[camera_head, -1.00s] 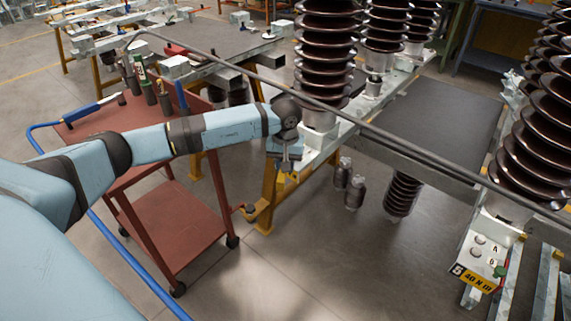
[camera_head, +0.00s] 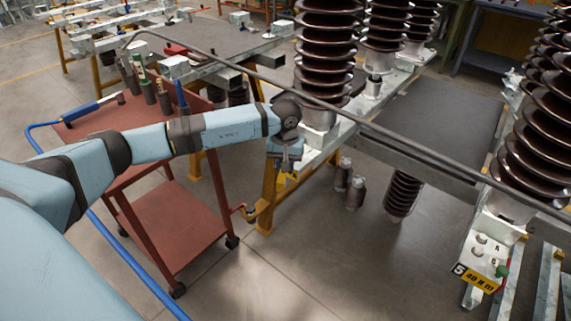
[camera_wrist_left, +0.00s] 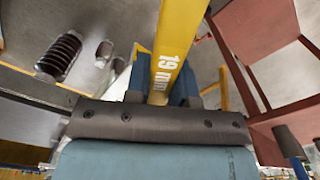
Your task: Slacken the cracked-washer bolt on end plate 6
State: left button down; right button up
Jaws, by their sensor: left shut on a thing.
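My left gripper (camera_head: 285,165) is at the near end of the frame beam, beside the metal base (camera_head: 318,138) under a brown ribbed insulator (camera_head: 327,50). In the left wrist view, my left gripper (camera_wrist_left: 162,88) is shut on a yellow spanner (camera_wrist_left: 168,45) marked "19 mm", with the handle between the blue fingers. The spanner's working end is out of that view, so I cannot tell whether it sits on a bolt. No bolt, cracked washer or plate number 6 can be made out at the gripper. My right gripper is not in view.
A red tool trolley (camera_head: 165,208) stands left of the frame, with a blue-handled tool (camera_head: 85,108) and several upright tools on top. Another end plate (camera_head: 482,255) at the right carries a "5 / 40 N m" label. A long grey bar (camera_head: 400,142) crosses the view.

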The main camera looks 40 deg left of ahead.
pick_arm(q)
jog(key=shift+f+b, duration=0.6)
jog(key=shift+f, duration=0.2)
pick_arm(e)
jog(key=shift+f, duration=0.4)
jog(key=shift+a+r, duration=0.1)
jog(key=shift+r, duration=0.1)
pick_arm(q)
jog(key=w+d+n, duration=0.1)
jog(key=d+n, duration=0.1)
jog(key=w+d+n, duration=0.1)
jog(key=w+n, duration=0.1)
jog(key=shift+d+n+b, duration=0.3)
jog(key=shift+d+n, duration=0.05)
jog(key=shift+n, duration=0.05)
jog(key=w+d+n+b, duration=0.1)
jog(key=w+d+n, duration=0.1)
jog(key=w+n, duration=0.4)
jog(key=shift+d+n, duration=0.25)
jog(key=shift+n, duration=0.45)
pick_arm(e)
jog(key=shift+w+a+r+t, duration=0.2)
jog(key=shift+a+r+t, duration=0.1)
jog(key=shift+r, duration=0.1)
pick_arm(q)
jog(key=shift+w+r, duration=0.1)
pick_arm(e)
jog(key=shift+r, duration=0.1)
